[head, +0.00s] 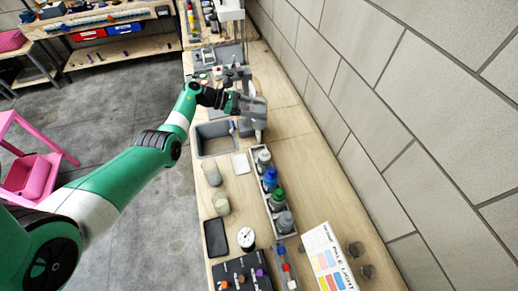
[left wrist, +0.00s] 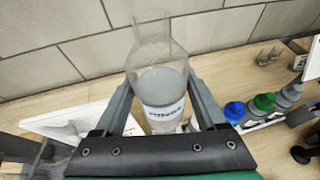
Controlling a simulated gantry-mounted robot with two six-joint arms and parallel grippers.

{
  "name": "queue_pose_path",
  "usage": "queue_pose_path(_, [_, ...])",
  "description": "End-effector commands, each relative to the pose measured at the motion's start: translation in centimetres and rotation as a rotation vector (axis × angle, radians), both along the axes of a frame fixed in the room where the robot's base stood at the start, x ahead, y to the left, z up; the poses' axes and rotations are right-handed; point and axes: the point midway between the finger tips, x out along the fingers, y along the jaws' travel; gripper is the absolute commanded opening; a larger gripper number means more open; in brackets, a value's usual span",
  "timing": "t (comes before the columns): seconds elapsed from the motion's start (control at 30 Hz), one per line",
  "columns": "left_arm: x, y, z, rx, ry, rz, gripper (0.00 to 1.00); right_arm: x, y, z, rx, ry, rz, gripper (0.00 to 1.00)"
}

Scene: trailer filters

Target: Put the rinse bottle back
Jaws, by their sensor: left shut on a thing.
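My left gripper (head: 232,102) is shut on a clear bottle with a white label, the rinse bottle (head: 254,106), and holds it beside the sink near the wall. In the left wrist view the rinse bottle (left wrist: 160,82) stands between the two fingers, neck up, with its label lettering partly readable. A narrow bottle rack (head: 266,209) stands on the counter nearer to me. It holds bottles with a pale top, a blue cap (head: 270,176), a green cap (head: 278,197) and a grey cap (head: 285,221). My right gripper is not in view.
The sink (head: 213,140) lies left of the held bottle. Two jars (head: 213,175), a dial gauge (head: 246,238), a dark tray (head: 215,237) and a colour chart (head: 329,260) are on the counter. Bare counter (head: 310,180) lies between rack and wall (head: 400,130).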

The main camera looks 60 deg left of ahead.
Motion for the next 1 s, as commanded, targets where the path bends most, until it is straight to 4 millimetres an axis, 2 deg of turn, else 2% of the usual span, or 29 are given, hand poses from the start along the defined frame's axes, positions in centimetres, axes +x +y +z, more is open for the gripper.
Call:
queue_pose_path(0.03, [0.0, 0.0, -2.3, -0.003, 0.0, 0.001, 0.0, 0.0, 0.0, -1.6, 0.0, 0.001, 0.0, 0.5])
queue_pose_path(0.1, [0.0, 0.0, -4.6, -0.003, -0.001, 0.001, 0.0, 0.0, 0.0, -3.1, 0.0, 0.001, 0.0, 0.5])
queue_pose_path(0.3, [0.1, 0.1, -10.3, 0.001, -0.002, 0.001, 0.0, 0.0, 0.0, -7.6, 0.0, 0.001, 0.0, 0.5])
queue_pose_path(0.5, [0.1, 0.1, -15.0, 0.002, -0.003, 0.001, 0.0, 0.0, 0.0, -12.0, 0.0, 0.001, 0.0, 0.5])
queue_pose_path(0.63, [0.0, 0.1, -16.7, 0.003, -0.003, 0.001, 0.0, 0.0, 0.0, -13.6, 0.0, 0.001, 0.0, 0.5])
queue_pose_path(0.87, [0.1, 0.1, -16.8, 0.003, -0.005, 0.001, 0.0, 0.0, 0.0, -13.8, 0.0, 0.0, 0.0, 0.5])
queue_pose_path(1.0, [0.0, 0.0, -18.8, 0.002, -0.003, 0.001, 0.0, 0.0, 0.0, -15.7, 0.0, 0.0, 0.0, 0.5])
